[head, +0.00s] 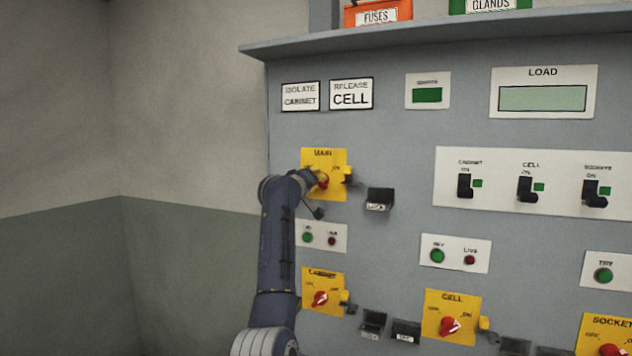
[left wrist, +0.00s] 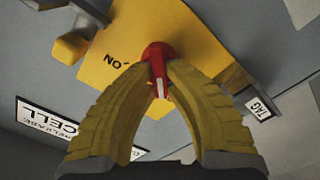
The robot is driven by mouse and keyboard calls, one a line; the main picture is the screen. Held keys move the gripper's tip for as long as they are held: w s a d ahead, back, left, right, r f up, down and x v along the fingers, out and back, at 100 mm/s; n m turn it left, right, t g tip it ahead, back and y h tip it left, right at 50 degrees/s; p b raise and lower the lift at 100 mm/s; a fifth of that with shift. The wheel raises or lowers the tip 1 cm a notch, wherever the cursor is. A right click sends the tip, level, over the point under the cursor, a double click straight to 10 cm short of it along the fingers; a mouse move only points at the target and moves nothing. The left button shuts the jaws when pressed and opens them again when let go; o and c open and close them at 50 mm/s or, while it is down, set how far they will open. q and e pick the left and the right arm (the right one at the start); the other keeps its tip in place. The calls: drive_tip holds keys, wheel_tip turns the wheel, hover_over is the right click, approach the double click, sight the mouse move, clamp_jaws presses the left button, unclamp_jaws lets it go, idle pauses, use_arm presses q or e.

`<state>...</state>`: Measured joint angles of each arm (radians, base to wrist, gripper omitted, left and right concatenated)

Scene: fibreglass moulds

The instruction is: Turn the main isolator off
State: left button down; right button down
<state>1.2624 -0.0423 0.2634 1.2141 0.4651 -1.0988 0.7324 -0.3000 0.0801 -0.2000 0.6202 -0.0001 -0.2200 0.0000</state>
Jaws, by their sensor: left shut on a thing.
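The main isolator is a red rotary knob (head: 323,181) on a yellow plate (head: 336,194) marked MAIN, at the cabinet's left side. My left gripper (head: 318,178) comes up from below, its arm covering the plate's lower left. In the left wrist view, the ribbed yellow fingers (left wrist: 160,70) are closed around the red knob (left wrist: 158,53), one on each side. A pale mark shows on the knob between them. The word ON is readable upside down on the plate (left wrist: 175,27). The head view does not clearly show the knob's pointing direction. My right gripper is not in view.
A dark holder (head: 379,198) sits right of the plate. Below are the cabinet isolator (head: 320,299) and cell isolator (head: 450,326). Breaker switches (head: 526,190) and a LOAD display (head: 542,98) are to the right. A shelf edge (head: 440,30) overhangs above. Left of the cabinet is open.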

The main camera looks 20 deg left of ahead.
use_arm(q)
drive_tip(key=c, duration=1.4)
unclamp_jaws()
drive_tip(key=shift+s, duration=0.15)
drive_tip(key=s+a, duration=0.1)
drive_tip(key=s, duration=1)
drive_tip(key=shift+s, duration=0.35)
drive_tip(key=shift+a, duration=0.1)
